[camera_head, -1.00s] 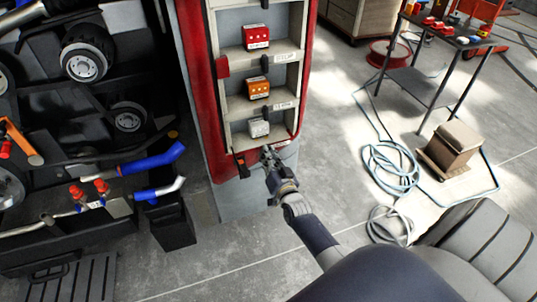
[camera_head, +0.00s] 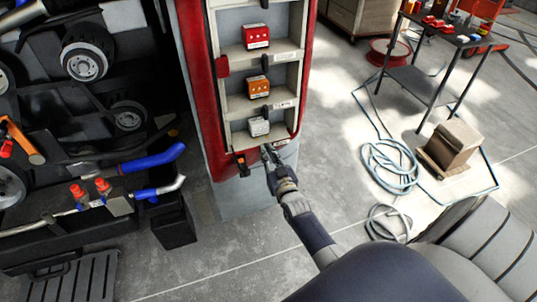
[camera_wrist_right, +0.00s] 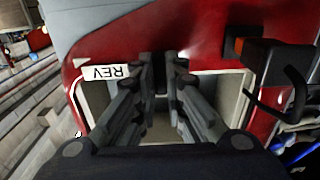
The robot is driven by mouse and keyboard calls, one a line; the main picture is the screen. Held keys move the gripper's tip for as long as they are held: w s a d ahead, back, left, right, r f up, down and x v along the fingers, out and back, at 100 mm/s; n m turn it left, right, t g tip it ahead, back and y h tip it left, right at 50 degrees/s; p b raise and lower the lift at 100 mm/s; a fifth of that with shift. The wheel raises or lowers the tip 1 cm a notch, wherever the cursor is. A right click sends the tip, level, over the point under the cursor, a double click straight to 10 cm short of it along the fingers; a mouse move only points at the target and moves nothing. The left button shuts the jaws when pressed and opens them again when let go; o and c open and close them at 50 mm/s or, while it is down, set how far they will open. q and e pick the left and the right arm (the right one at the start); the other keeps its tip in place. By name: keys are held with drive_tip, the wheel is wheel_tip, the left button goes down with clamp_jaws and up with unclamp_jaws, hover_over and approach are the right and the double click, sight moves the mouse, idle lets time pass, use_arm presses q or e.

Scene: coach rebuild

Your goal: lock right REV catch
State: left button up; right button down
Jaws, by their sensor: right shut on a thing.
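The right REV catch shows in the right wrist view as a small dark piece (camera_wrist_right: 160,72) on the red panel edge, beside the upside-down white REV label (camera_wrist_right: 104,72). My right gripper (camera_wrist_right: 163,68) is shut on it, and the fingers hide most of it, so its exact angle cannot be told. In the head view my right gripper (camera_head: 267,151) is at the bottom edge of the red-framed rack (camera_head: 214,120), just below the white module (camera_head: 258,127). My left gripper is not in view.
A red module (camera_head: 255,37) and an orange module (camera_head: 257,87) sit on the shelves above, each near a black catch. A black hooked part (camera_head: 242,165) hangs at the rack's lower left corner. Hoses (camera_head: 390,168) and a brown box (camera_head: 453,147) are on the floor at right.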

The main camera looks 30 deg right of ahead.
drive_tip(key=shift+f, duration=0.15)
drive_tip(key=c, duration=1.7)
unclamp_jaws()
drive_tip(key=shift+o, duration=0.2)
drive_tip(key=shift+s, duration=0.15)
drive_tip(key=v, duration=1.2)
